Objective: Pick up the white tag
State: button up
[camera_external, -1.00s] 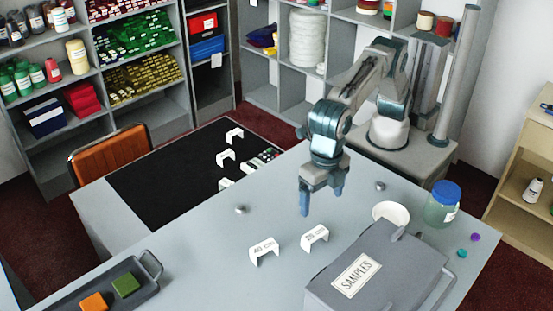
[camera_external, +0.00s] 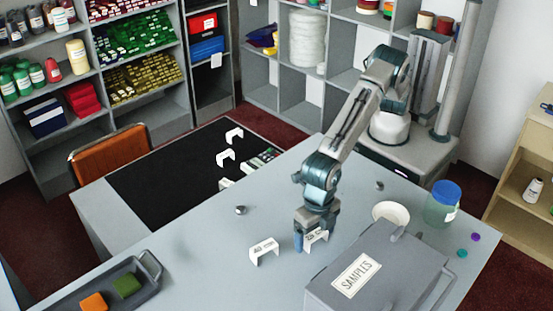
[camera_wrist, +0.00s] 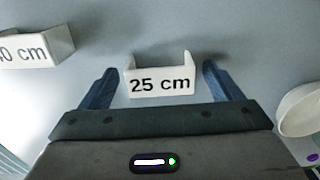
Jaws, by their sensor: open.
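A white bracket-shaped tag marked "25 cm" (camera_wrist: 158,85) stands on the grey counter. In the external view this tag (camera_external: 319,237) is partly hidden by my gripper (camera_external: 313,240). In the wrist view my gripper (camera_wrist: 159,72) is open, with one blue finger on each side of the tag and a gap at both ends. A second white tag marked "40 cm" (camera_external: 264,251) stands just to the left. It shows at the left edge of the wrist view (camera_wrist: 35,48), outside the fingers.
A grey SAMPLES box (camera_external: 385,275) stands close on the right, with a white bowl (camera_external: 391,212) and a blue-lidded jar (camera_external: 441,207) behind it. A tray (camera_external: 112,292) with two blocks lies at left. More white tags stand on the black mat (camera_external: 165,180).

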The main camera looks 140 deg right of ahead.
jog(key=shift+f, duration=0.1)
jog(key=c, duration=1)
jog(key=shift+c, duration=0.2)
